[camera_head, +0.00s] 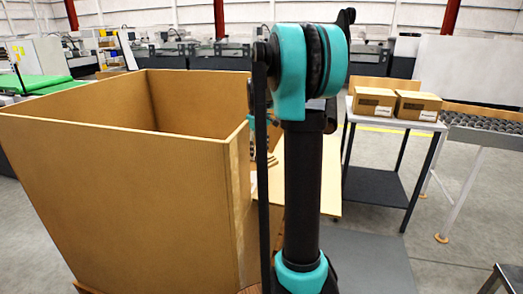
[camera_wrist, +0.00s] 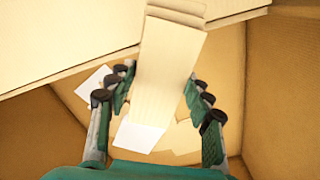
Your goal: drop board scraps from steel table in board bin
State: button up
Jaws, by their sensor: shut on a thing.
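My gripper (camera_wrist: 158,88) is shut on a long, pale tan board scrap (camera_wrist: 168,65), which runs between its fingers in the wrist view. Below it is a brown, walled space, its right wall (camera_wrist: 285,75) bare. Whitish and tan scraps (camera_wrist: 180,138) lie at its bottom. In the head view a large, open-topped brown board bin (camera_head: 120,185) stands at the left. My gripper is mostly hidden behind my arm there, by the bin's right edge. I cannot tell for sure which walls the wrist view shows.
A pale board panel (camera_head: 327,175) shows behind my arm, right of the bin. Further right, a grey-topped table (camera_head: 395,114) holds two cartons (camera_head: 374,103). A roller conveyor (camera_head: 485,122) stands beyond it. The floor at right front is mostly clear.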

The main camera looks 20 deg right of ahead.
jog(key=w+a+f, duration=0.2)
jog(key=w+a, duration=0.5)
jog(key=a, duration=0.4)
jog(key=shift+w+a+f, duration=0.35)
jog(key=shift+w+a, duration=0.05)
jog(key=o, duration=1.1)
jog(key=shift+c, duration=0.2)
notch_tip(320, 180, up, 12)
dwell(0.3)
